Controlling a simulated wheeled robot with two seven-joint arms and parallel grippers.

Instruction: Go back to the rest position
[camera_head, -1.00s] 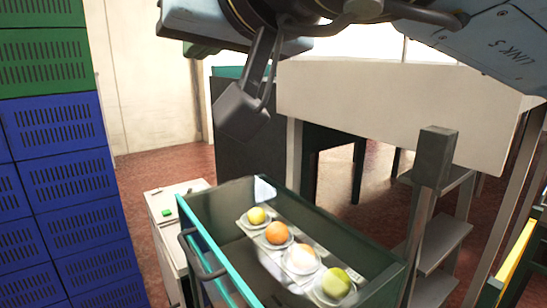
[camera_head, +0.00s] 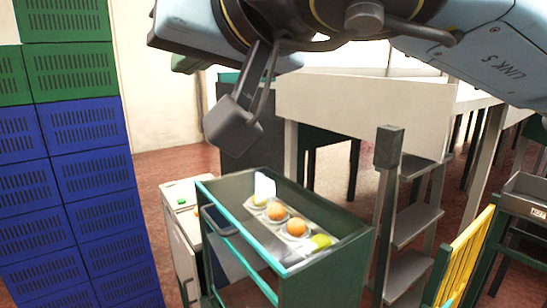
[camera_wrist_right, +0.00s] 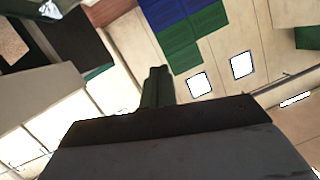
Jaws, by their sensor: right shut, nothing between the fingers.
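My right arm comes in from the top right of the head view, and its dark grey gripper (camera_head: 234,126) hangs above and left of the green cart. In the right wrist view the two fingers (camera_wrist_right: 158,84) stand close together, shut and empty. Nothing touches the gripper. My left gripper is not in view. Below it, the green cart (camera_head: 325,272) holds a row of fruit in pale cups: oranges (camera_head: 297,227) and a yellow-green fruit (camera_head: 321,241). The far end of the row is partly hidden by glare.
Blue and green crates (camera_head: 90,147) are stacked high on the left. A white cabinet (camera_head: 184,193) stands beside the cart. Steps with a grey post (camera_head: 389,147) and a yellow railing (camera_head: 467,252) stand on the right. Red floor shows between them.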

